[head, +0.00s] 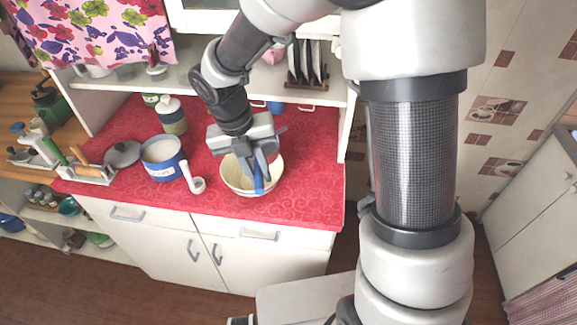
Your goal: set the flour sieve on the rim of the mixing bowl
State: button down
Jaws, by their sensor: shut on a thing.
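The mixing bowl (228,181) is cream-coloured and stands on the red counter, near its front edge. My gripper (259,176) points down over the bowl and is shut on a narrow blue piece, which I take to be the handle of the flour sieve (259,185). The rest of the sieve is hidden by my gripper or too small to make out. I cannot tell whether the sieve touches the bowl's rim.
Left of the bowl on the red counter (310,195) are a white ladle-like scoop (197,184), a blue-and-white pot (163,170) and a grey lid (122,153). A jar (172,118) stands behind. A rack of plates (307,65) is on the shelf above. The counter's right end is clear.

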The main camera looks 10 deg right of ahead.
jog(key=shift+a+r, duration=0.1)
jog(key=shift+a, duration=0.75)
jog(key=shift+f+b, duration=0.65)
jog(key=shift+f, duration=1.1)
jog(key=shift+f, duration=0.15)
jog(key=shift+f+b, duration=0.35)
jog(key=shift+f, duration=0.75)
jog(key=shift+f, duration=0.15)
jog(key=shift+f+b, duration=0.35)
jog(key=shift+f, duration=0.3)
